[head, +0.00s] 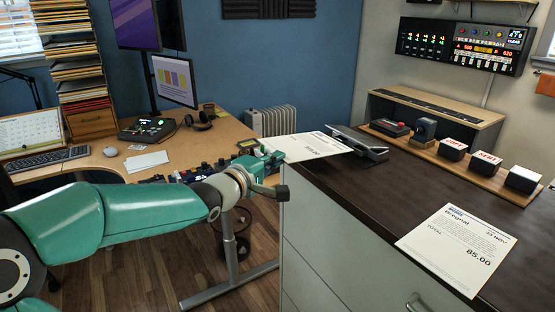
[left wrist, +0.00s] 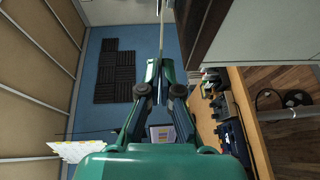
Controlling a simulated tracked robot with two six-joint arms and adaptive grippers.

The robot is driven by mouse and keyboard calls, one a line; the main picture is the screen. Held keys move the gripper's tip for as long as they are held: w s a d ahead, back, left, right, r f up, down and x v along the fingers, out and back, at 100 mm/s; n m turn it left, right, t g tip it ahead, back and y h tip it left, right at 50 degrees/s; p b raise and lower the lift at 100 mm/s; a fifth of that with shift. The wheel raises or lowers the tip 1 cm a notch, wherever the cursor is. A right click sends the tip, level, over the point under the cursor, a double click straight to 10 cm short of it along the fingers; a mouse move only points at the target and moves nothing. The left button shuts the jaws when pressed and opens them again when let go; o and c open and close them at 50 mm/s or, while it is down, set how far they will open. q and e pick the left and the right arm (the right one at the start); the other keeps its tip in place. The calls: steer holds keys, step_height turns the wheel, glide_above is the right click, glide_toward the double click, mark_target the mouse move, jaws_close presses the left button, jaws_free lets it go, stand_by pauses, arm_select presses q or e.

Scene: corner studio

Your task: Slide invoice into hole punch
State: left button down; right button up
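My left gripper (head: 274,158) is shut on the left edge of a white printed invoice (head: 305,147). In the left wrist view the fingers (left wrist: 158,70) close on the sheet, which shows edge-on as a thin strip (left wrist: 161,30). The invoice is held about level at the far left corner of the dark counter. Its right edge meets the dark metal hole punch (head: 362,142) in the picture; I cannot tell whether it is inside the slot. A second invoice (head: 455,250), reading 85.00, lies flat on the counter's front right. My right gripper is not in view.
The dark counter (head: 375,195) is bare between the punch and the lying invoice. A wooden strip (head: 440,158) with a stapler-like item, a dark device and several stamp blocks runs along its back. A desk (head: 190,150) with monitors, headphones and papers stands to the left.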

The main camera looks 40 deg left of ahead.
mark_target(306, 145)
arm_select(q)
steer(key=w+d+f+b, duration=0.3)
steer(key=w+f+b, duration=0.1)
steer(key=w+b, duration=0.1)
steer(key=shift+w+f, duration=0.2)
steer(key=shift+w, duration=0.4)
stand_by(0.8)
steer(key=c, duration=1.9)
jaws_free()
steer(key=o, duration=0.7)
steer(key=shift+w, duration=0.1)
steer(key=shift+c, duration=0.2)
